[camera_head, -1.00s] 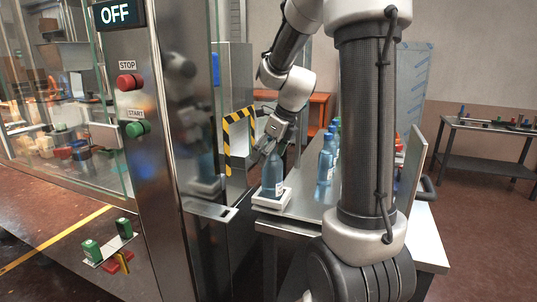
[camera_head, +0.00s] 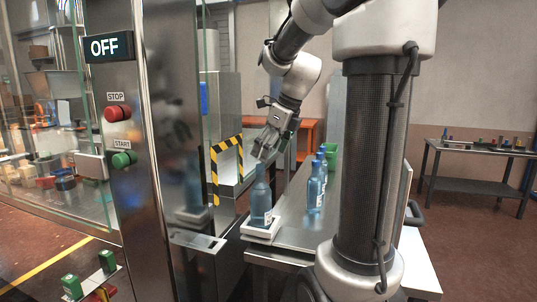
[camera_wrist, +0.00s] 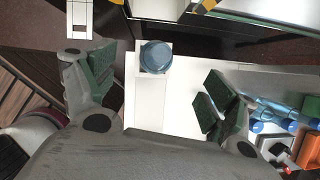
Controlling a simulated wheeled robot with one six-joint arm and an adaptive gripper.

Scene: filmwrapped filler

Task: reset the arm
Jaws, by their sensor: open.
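My gripper (camera_head: 262,151) is open and empty, pointing down just above a blue bottle (camera_head: 261,206). The bottle stands upright on a white pad (camera_head: 262,230) at the near left end of the metal table. In the wrist view the green-padded fingers of my gripper (camera_wrist: 158,80) are spread wide. The round top of the bottle (camera_wrist: 157,57) shows below and between them, apart from both.
Several more blue bottles (camera_head: 315,190) stand on the table (camera_head: 290,225), with a green bin (camera_head: 329,163) behind them. A steel machine post with STOP (camera_head: 117,113) and START (camera_head: 124,159) buttons stands close on the left. A striped yellow-black frame (camera_head: 214,178) is beside my gripper.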

